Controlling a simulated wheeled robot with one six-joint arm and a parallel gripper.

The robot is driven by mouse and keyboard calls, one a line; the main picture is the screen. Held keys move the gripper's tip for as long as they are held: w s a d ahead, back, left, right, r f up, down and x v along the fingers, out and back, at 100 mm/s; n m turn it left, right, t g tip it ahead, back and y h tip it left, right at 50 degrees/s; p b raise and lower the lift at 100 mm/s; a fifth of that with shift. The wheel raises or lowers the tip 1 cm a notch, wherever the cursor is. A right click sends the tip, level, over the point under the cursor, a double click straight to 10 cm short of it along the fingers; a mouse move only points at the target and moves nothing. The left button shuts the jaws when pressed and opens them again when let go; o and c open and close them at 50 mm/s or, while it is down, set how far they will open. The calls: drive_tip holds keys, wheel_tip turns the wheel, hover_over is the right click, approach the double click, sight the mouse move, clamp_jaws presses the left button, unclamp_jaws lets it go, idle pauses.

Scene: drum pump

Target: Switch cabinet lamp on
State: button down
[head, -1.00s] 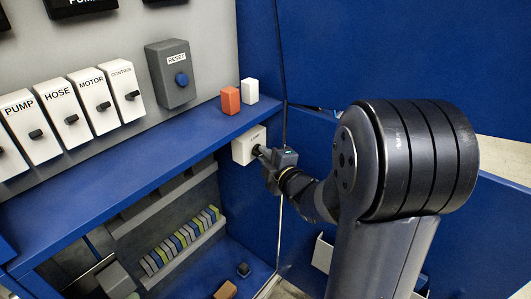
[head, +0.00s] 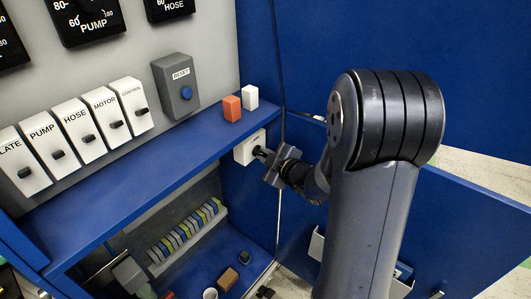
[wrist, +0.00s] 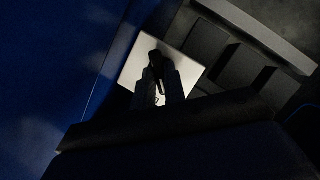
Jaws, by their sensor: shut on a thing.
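The lamp switch is a white box (head: 250,147) on the inner right wall of the blue cabinet, just under the shelf. It also shows in the wrist view (wrist: 136,66) as a pale plate with a dark knob (wrist: 156,58). My gripper (head: 264,153) is at the front of this box, its jaws shut on the knob. In the wrist view my gripper's fingers (wrist: 161,82) close around the knob from both sides. The fingers hide part of the knob, so its exact setting cannot be told. The cabinet's inside is dim in the wrist view.
A blue shelf (head: 140,181) runs above the switch, with an orange block (head: 232,108) and a white block (head: 250,97) on it. The RESET box (head: 176,86) and several labelled switches are on the grey panel. An open blue door (head: 460,215) stands at right.

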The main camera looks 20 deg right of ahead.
idle(0.3)
drive_tip(key=c, duration=1.5)
unclamp_jaws()
drive_tip(key=shift+o, duration=0.2)
drive_tip(key=p+v, duration=0.1)
drive_tip(key=v, duration=1)
drive_tip(key=shift+w+a, duration=0.1)
